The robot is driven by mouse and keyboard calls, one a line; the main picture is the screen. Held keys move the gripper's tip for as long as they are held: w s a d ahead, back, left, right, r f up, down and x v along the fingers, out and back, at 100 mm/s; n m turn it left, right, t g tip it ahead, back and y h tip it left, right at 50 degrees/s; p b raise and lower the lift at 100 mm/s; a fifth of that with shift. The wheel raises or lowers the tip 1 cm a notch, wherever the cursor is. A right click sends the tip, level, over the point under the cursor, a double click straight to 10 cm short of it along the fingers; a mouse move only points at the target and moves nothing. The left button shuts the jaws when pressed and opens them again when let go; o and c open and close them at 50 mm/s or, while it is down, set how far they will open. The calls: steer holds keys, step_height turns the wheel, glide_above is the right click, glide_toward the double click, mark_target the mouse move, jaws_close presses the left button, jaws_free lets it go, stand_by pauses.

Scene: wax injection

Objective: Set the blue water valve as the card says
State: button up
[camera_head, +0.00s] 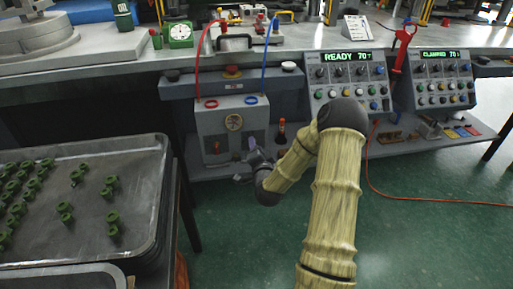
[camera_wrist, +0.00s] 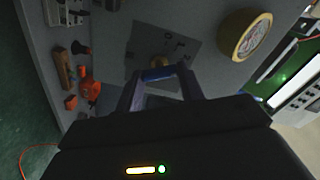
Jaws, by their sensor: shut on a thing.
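In the wrist view, the blue water valve (camera_wrist: 158,73) shows as a blue handle between my gripper's fingertips (camera_wrist: 160,76). The fingers are shut on it, in front of a dark marked plate (camera_wrist: 180,50) with a brass stem on the grey machine face. The plate's marks are too small to read. In the head view, my gripper (camera_head: 250,158) is at the lower right front of the grey box (camera_head: 204,128), and the valve is mostly hidden there. A white card (camera_head: 357,28) stands on the bench at the back; its text is unreadable.
A round gauge (camera_head: 234,122) and a red valve (camera_head: 216,147) are on the same box, left of my gripper. Red and blue hoses run above. Two control panels (camera_head: 345,85) stand to the right. A tray (camera_head: 150,185) of green parts lies at left.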

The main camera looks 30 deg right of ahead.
steer(key=o, duration=1)
steer(key=shift+s, duration=0.1)
steer(key=p+v, duration=1.3)
steer(key=v, duration=0.4)
steer(key=shift+s+a, duration=0.1)
